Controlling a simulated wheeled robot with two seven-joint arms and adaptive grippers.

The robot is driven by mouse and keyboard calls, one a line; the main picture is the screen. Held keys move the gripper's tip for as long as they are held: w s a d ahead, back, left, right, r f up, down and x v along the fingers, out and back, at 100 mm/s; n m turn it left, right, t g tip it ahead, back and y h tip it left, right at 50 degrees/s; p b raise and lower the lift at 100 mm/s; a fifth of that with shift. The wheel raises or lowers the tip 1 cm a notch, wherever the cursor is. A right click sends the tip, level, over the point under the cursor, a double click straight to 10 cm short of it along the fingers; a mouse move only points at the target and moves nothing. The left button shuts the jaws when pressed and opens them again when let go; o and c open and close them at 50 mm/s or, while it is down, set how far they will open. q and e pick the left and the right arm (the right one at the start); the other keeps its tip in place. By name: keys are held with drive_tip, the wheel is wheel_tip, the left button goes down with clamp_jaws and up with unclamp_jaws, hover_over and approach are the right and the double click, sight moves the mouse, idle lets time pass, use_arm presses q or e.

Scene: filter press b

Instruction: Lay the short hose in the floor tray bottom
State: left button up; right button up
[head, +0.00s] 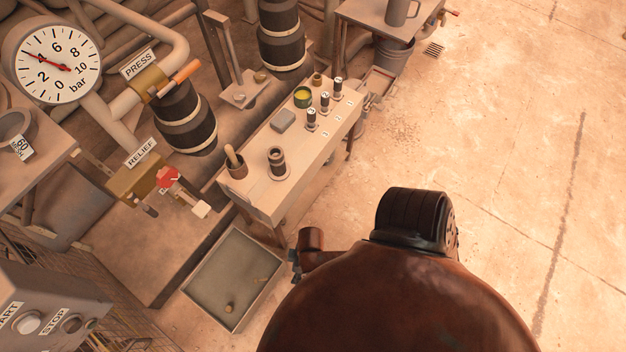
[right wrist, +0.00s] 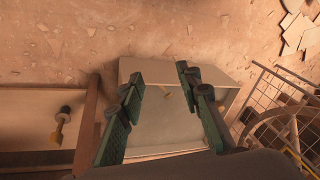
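The floor tray (head: 197,289) is a shallow grey rectangular box on the floor, left of my right arm in the head view. Its pale rim and bottom also show in the right wrist view (right wrist: 150,70). Two small yellowish pieces lie in it, one near the front (head: 230,307) and one near the right side (head: 262,280). No piece is clearly recognisable as the short hose. My right gripper (right wrist: 157,78) is open and empty above the tray, its green fingers spread apart. In the head view my right arm mostly hides it. My left gripper is not in view.
A bench (head: 262,202) with cups, fittings and small bottles stands behind the tray. A red-handled relief valve (head: 168,178) is to the upper left. Wire mesh (right wrist: 262,95) stands beside the tray in the right wrist view. The floor at right is open.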

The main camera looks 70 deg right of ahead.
drive_tip(key=s+d+r, duration=0.2)
drive_tip(key=s+r, duration=0.1)
drive_tip(key=s, duration=0.2)
drive_tip(key=s+d+r+m+g+h, duration=0.1)
drive_tip(key=s+d+r, duration=0.2)
drive_tip(key=s, duration=0.2)
drive_tip(key=s+d+r+h, duration=0.1)
drive_tip(key=s+d+r, duration=0.2)
drive_tip(key=s, duration=0.2)
drive_tip(key=shift+s+g, duration=0.35)
drive_tip(key=shift+g, duration=0.05)
drive_tip(key=shift+d, duration=0.1)
